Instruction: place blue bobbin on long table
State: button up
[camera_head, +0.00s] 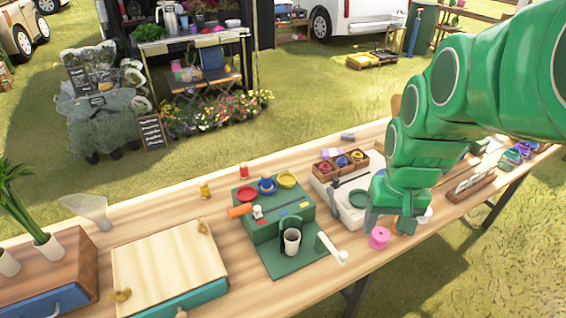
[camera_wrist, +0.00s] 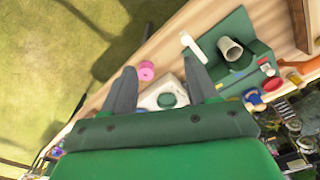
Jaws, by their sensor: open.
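The long table (camera_head: 215,225) is light wood and runs from lower left to upper right in the head view. A pink bobbin (camera_head: 379,238) stands near the table's front edge. My gripper (camera_head: 391,222) is open just beside it, above the table. In the wrist view the pink bobbin (camera_wrist: 146,71) shows between the open, empty fingers of my gripper (camera_wrist: 160,65).
A green box (camera_head: 280,224) with small coloured dishes and a cup is left of my gripper. A white stand with a green dish (camera_head: 359,199) is close by. A red bobbin (camera_head: 243,170) and a yellow bobbin (camera_head: 205,191) stand near the back edge.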

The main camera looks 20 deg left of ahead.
jog(key=w+a+f+n+t+y, duration=0.1)
jog(key=w+a+f+n+t, duration=0.15)
jog(key=w+a, duration=1.15)
jog(key=n+y, duration=0.1)
jog(key=n, duration=0.1)
send_over(267, 175)
notch_tip(267, 175, down, 6)
jog(key=shift+s+d+f+t+y, duration=0.1)
jog(key=shift+f+t+y, duration=0.2)
jog(key=shift+f, duration=0.75)
notch_tip(267, 175, down, 4)
jog(key=shift+f, duration=0.1)
jog(key=shift+w+a+f, duration=0.4)
jog(key=shift+w+f, duration=0.05)
jog(key=shift+f, duration=0.1)
grip_shut()
